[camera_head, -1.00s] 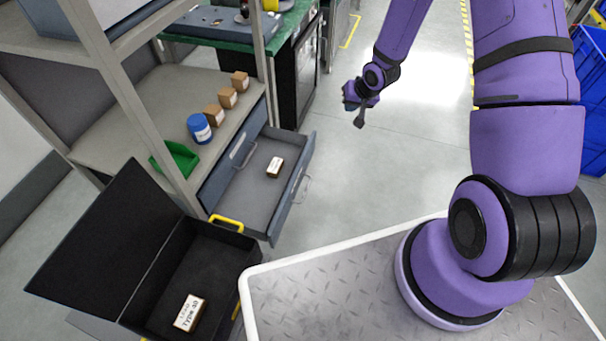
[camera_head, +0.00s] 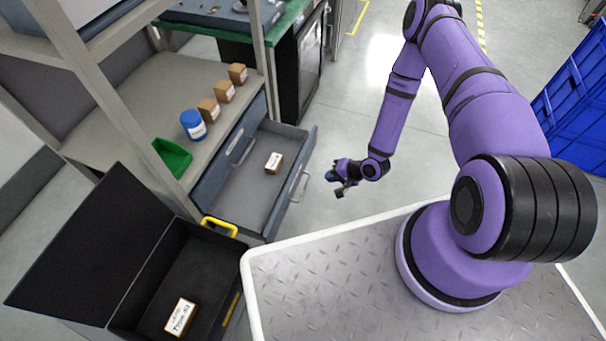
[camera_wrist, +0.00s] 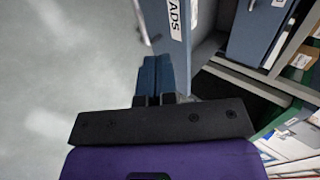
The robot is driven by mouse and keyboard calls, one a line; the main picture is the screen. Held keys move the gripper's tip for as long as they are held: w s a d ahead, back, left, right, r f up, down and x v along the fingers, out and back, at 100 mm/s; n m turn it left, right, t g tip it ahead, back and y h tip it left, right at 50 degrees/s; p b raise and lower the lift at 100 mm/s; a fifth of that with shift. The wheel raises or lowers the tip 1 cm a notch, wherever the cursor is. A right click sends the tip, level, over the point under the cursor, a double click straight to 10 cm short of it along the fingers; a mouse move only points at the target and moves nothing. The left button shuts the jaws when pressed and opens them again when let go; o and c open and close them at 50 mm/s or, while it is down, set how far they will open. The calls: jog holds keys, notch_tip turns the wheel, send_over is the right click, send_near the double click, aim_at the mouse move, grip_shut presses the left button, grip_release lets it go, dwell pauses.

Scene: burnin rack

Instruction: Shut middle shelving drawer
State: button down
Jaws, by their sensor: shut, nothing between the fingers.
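The open grey-blue shelving drawer (camera_head: 245,193) sticks out from the rack under the lower shelf in the head view. A small labelled box (camera_head: 274,162) lies inside it. The drawer's front has a bar handle (camera_head: 299,186). My gripper (camera_head: 336,183) is shut and empty, a short way to the right of that front, outside the drawer. In the wrist view my closed fingers (camera_wrist: 158,75) point toward the drawer front (camera_wrist: 172,30), which carries a white label ending in "ADS". I cannot tell from this view whether the fingertips touch it.
A black open case (camera_head: 205,270) with a yellow handle and a labelled box stands in front of the rack. The shelf holds a green bin (camera_head: 172,158), a blue jar (camera_head: 193,124) and several small boxes. Blue crates (camera_head: 575,105) stand at right. The floor beyond the drawer is clear.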

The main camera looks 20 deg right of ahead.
send_near(295, 179)
notch_tip(295, 179, down, 4)
jog(key=a, duration=0.1)
jog(key=w+a, duration=0.1)
jog(key=shift+w+a+r, duration=0.1)
jog(key=shift+w+a, duration=0.2)
jog(key=shift+a, duration=0.05)
jog(key=shift+w+a, duration=0.5)
jog(key=shift+a, duration=0.2)
jog(key=w+a, duration=1.1)
jog(key=a, duration=0.4)
jog(key=shift+w+a, duration=0.25)
jog(key=shift+a, duration=0.15)
